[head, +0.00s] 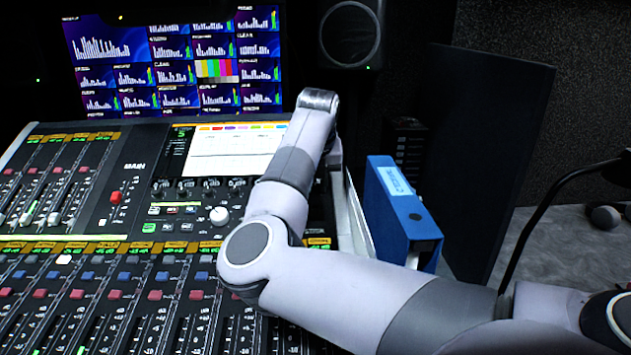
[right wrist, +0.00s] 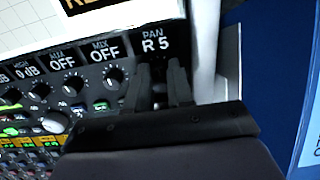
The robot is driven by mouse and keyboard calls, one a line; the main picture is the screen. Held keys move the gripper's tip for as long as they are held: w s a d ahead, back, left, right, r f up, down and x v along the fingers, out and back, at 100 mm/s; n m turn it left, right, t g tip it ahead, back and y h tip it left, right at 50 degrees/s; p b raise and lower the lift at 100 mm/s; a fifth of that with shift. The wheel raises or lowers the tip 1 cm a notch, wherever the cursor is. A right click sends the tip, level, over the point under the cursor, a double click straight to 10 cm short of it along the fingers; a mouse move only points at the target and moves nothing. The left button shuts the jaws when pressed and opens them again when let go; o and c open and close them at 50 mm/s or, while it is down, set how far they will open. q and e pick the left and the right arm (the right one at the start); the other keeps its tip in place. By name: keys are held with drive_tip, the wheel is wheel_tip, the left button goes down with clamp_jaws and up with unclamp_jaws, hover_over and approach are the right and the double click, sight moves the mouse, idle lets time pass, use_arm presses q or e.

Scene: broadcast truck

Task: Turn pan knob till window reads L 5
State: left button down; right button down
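The pan window (right wrist: 155,40) at the top of the right wrist view reads "PAN R 5" in white on black. The pan knob (right wrist: 159,88) is below it, dark and mostly hidden between my fingers. My right gripper (right wrist: 161,82) reaches to the panel with one finger on each side of the knob, and the gap is about a knob's width, so it looks shut on it. In the head view my right arm's links hide the hand and the knob. My left gripper is in neither view.
Other knobs (right wrist: 113,76) stand in a row left of the pan knob, under windows such as "MIX OFF". A blue binder (head: 400,213) stands close to the right of the console (head: 112,180), beside my right arm. Screens (head: 180,62) and a speaker (head: 350,35) are behind.

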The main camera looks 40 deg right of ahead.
drive_tip(key=shift+f+n+b, duration=0.1)
drive_tip(key=shift+n+b, duration=0.35)
drive_tip(key=shift+n, duration=0.35)
drive_tip(key=shift+n+b, duration=0.45)
drive_tip(key=shift+n, duration=0.25)
drive_tip(key=n+b, duration=0.1)
drive_tip(key=n, duration=0.1)
drive_tip(key=shift+n, duration=0.4)
drive_tip(key=n+b, duration=0.1)
drive_tip(key=n, duration=0.2)
drive_tip(key=shift+a, duration=0.1)
drive_tip(key=shift+n+b, duration=0.7)
drive_tip(key=shift+n, duration=0.8)
drive_tip(key=c, duration=1)
unclamp_jaws()
